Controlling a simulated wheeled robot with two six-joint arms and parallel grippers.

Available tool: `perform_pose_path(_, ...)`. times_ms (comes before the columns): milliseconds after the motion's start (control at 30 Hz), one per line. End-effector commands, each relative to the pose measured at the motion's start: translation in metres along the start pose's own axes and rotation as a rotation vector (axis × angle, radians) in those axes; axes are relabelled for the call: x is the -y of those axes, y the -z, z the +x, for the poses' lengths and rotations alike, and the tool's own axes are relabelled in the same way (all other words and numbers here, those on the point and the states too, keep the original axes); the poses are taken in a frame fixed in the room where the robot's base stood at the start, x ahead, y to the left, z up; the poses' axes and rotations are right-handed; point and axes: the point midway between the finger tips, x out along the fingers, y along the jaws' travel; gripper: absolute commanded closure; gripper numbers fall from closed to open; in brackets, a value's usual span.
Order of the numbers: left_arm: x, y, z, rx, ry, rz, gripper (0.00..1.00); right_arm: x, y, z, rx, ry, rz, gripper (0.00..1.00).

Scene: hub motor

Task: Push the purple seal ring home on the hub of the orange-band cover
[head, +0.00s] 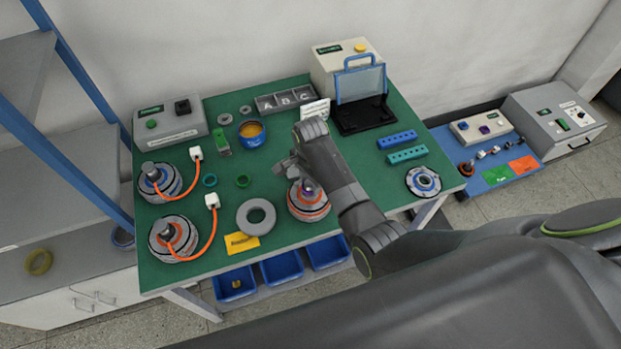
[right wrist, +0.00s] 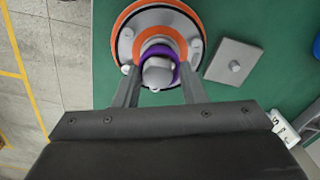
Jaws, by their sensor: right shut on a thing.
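The orange-band cover (head: 309,206) stands on the green table near its front edge, under my right gripper (head: 303,180). In the right wrist view the cover (right wrist: 126,40) shows its orange band, light bolts and a grey shaft end (right wrist: 158,73) at the middle. The purple seal ring (right wrist: 161,49) surrounds the hub around that shaft; in the head view only a bit of purple (head: 308,187) shows. The right gripper's fingers (right wrist: 159,67) are closed on the ring from both sides. Whether the ring sits flush cannot be told. My left gripper is not in view.
A grey plate with a knob (right wrist: 234,62) lies close beside the cover. Two motors with orange cables (head: 173,239) stand further left. A flanged disc (head: 423,181) lies at the right.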

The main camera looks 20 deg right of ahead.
Motion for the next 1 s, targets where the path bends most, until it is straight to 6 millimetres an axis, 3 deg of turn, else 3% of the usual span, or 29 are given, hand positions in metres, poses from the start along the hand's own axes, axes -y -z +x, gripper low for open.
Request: perform_pose_path(1000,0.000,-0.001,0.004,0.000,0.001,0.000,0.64,0.000,0.001,0.014,-0.002,0.001,0.000,0.92)
